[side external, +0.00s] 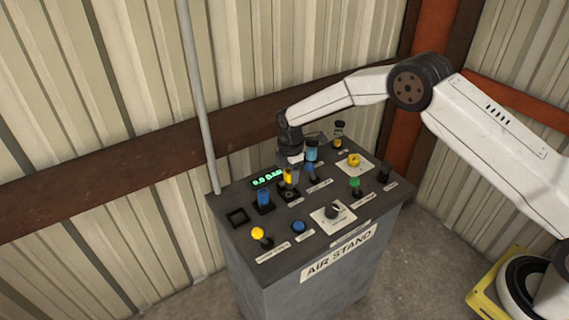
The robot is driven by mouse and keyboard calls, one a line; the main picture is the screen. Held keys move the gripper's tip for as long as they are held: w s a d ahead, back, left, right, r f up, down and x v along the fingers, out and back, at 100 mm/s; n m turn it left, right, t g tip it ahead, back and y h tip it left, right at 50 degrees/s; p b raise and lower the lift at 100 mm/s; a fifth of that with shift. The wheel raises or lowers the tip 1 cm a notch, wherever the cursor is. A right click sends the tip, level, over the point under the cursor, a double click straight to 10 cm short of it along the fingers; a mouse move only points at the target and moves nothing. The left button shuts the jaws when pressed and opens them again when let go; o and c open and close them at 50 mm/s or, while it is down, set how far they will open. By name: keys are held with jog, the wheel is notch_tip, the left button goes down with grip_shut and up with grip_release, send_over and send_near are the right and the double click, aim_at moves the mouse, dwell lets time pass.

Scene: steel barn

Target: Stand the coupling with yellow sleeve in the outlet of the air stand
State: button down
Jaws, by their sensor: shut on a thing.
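The coupling with yellow sleeve (290,177) is below my gripper (292,162), at the back of the air stand's sloping dark top (281,252). My gripper points down and is shut on the coupling, which looks roughly upright. Directly under it in the picture is a black square socket (289,195); I cannot tell whether the coupling is in it or just above. To its left, a blue-sleeved coupling (264,198) stands in a like socket. Further left is an empty black square socket (238,217). None of these sockets has a label I can read as the outlet.
A green display (267,178) lies behind the sockets. Blue-topped parts (311,150) and an amber-filled bowl (338,135) stand close right of my gripper. A yellow knob (353,160), green button (355,183), rotary knob (333,211) and yellow-ball lever (258,234) stand up elsewhere.

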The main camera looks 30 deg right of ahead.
aim_at(289, 181)
jog(key=shift+w+f, duration=0.2)
jog(key=shift+f, duration=1.55)
jog(key=shift+f, duration=0.1)
jog(key=shift+c, duration=1)
grip_release()
notch_tip(289, 181, up, 12)
jog(key=shift+r, duration=0.1)
